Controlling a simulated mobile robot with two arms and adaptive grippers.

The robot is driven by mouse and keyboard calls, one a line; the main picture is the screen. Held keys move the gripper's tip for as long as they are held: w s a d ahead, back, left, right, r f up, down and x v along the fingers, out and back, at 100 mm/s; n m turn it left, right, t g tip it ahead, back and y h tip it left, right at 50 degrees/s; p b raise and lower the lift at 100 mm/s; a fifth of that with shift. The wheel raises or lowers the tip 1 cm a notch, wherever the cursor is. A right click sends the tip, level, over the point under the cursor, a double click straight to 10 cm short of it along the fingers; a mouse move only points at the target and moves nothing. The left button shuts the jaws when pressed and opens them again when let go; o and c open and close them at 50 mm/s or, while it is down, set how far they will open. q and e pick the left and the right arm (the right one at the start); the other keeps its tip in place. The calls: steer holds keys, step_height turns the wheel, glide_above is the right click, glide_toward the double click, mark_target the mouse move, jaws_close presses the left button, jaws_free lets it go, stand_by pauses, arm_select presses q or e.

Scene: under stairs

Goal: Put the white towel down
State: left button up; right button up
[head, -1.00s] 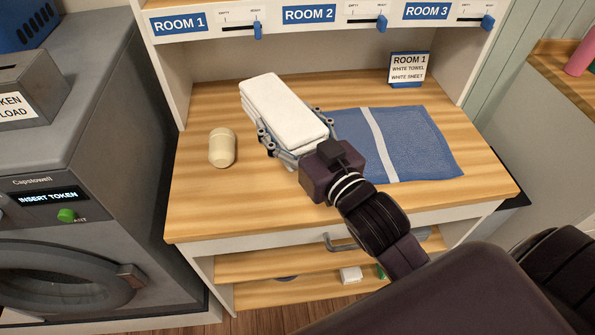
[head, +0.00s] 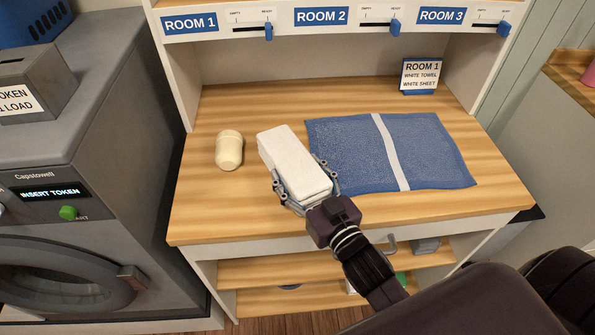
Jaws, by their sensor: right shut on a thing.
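The white towel (head: 290,158) is a folded, thick block in the middle of the head view, over the wooden tabletop (head: 220,210). My right gripper (head: 307,183) is shut on its near end, with a finger along each side. The towel is left of the blue cloth with a white stripe (head: 345,150), close to its left edge. I cannot tell whether the towel touches the tabletop or is held just above it. My left gripper is not in view.
A card reading ROOM 1, white towel, white sheet (head: 421,75) stands at the back right. A shelf with room labels (head: 322,17) overhangs the back. A machine (head: 70,200) stands at left. The front left tabletop is clear.

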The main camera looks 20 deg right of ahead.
steer(key=shift+f, duration=0.1)
steer(key=shift+s+f, duration=0.15)
steer(key=shift+f, duration=0.6)
steer(key=shift+c, duration=0.2)
steer(key=o, duration=1.5)
steer(key=shift+f+b, duration=0.15)
steer(key=shift+b, duration=0.15)
steer(key=o, duration=0.4)
steer(key=shift+o, duration=0.2)
steer(key=shift+r, duration=0.25)
steer(key=shift+r, duration=0.1)
